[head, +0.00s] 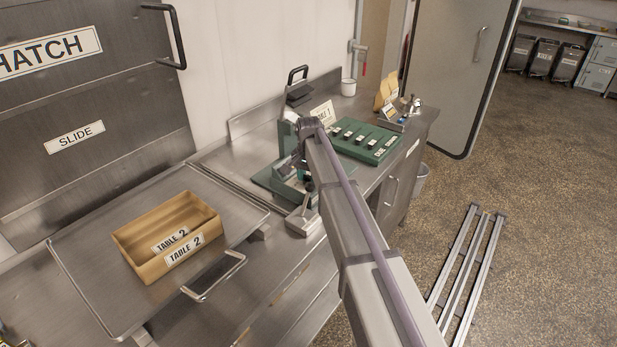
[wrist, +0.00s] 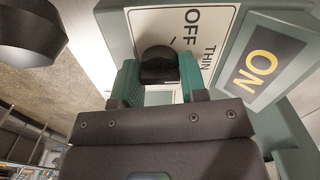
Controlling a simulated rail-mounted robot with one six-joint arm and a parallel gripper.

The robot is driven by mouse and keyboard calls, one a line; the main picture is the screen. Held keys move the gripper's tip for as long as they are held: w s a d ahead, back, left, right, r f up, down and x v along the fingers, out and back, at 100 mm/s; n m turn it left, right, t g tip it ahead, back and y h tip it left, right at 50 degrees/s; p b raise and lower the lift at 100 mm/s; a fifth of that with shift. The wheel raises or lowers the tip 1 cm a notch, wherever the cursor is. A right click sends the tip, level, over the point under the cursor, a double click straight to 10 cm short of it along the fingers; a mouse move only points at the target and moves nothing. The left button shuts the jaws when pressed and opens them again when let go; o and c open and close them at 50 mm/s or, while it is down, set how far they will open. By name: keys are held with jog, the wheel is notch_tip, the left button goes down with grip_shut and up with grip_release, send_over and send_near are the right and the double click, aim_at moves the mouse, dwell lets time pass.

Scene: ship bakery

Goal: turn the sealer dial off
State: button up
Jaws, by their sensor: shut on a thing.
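The sealer (head: 287,138) is a green machine on the steel counter, partly hidden by my arm in the head view. In the wrist view its white dial plate (wrist: 190,22) carries the words OFF and THIN. The round black dial (wrist: 158,58) sits on the plate, between the green fingertips of my gripper (wrist: 160,80). My gripper is shut on the dial. Beside the plate a dark panel (wrist: 262,62) shows ON in yellow letters. I cannot tell which mark the dial points to. The gripper's fingertips are hard to make out in the head view.
A tan box marked TABLE 2 (head: 155,265) stands on a tray (head: 85,262) at the left. A green board with several slots (head: 375,150) lies right of the sealer. A dark rounded part (wrist: 28,30) is close at the wrist view's upper left.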

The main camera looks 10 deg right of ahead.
jog(key=c, duration=0.3)
jog(key=shift+n, duration=0.4)
jog(key=n, duration=0.5)
jog(key=shift+n, duration=0.3)
jog(key=n, duration=0.5)
jog(key=shift+n, duration=0.3)
jog(key=o, duration=0.9)
